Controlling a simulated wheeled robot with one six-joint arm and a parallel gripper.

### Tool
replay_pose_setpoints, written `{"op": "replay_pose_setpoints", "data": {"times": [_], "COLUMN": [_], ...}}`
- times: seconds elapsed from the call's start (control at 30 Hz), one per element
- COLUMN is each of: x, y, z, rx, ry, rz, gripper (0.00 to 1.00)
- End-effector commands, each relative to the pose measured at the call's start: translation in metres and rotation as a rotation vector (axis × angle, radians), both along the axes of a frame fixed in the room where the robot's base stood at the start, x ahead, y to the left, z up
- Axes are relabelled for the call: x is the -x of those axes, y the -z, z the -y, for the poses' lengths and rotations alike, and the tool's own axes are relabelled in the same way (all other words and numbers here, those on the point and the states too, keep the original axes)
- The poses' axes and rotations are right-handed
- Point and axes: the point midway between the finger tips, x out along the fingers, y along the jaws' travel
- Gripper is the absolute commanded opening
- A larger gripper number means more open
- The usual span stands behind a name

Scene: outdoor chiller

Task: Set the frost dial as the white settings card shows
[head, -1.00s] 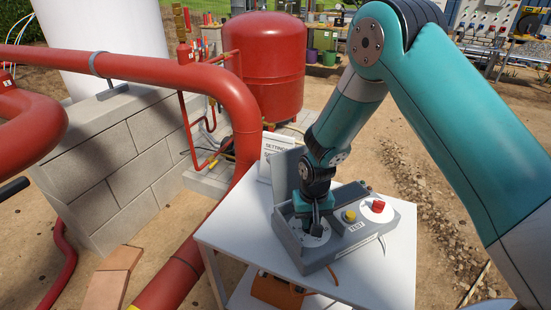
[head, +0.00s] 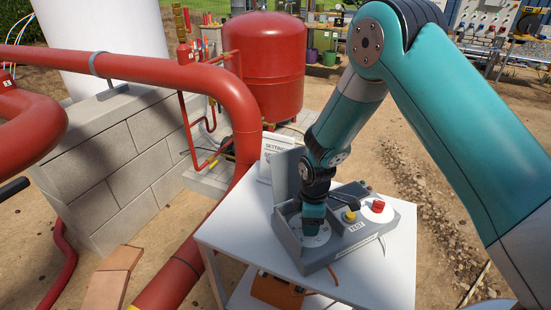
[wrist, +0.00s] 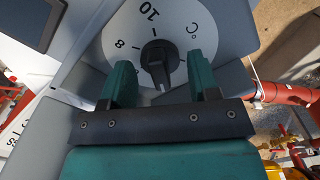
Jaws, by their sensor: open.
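The frost dial (wrist: 122,24) is a white disc marked 8, 10 and °C, with a black knob (wrist: 158,52) at its centre in the wrist view. My gripper (wrist: 161,68) is open, with one teal finger on each side of the knob and gaps showing between. The knob's exact setting is hard to tell. In the head view my gripper (head: 314,226) points down over the dial (head: 322,238) in the grey control box (head: 312,259) and covers the knob. The white settings card (head: 274,146) stands behind the box's raised lid, which hides most of it; its values are unreadable.
The box also has a yellow button (head: 349,216) and a red knob (head: 378,206) on its right. It sits on a white table (head: 385,275). Red pipes (head: 215,85) and a red tank (head: 266,65) stand behind and left. The table's front right is clear.

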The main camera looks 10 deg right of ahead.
Motion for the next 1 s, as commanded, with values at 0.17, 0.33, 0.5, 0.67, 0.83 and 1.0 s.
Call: {"op": "replay_pose_setpoints", "data": {"times": [0.17,0.33,0.5,0.67,0.83,1.0], "x": [0.000,0.000,0.000,0.000,0.000,0.000], "y": [0.000,-0.001,-0.014,-0.034,-0.055,-0.071], "z": [0.000,0.000,0.000,0.000,0.000,0.000], "rx": [0.000,0.000,-0.001,-0.001,0.000,0.000], "ry": [0.000,0.001,0.001,0.001,0.001,0.001], "rz": [0.000,0.000,0.001,0.001,0.001,0.000], "gripper": [0.72,0.72,0.72,0.72,0.72,0.72]}}
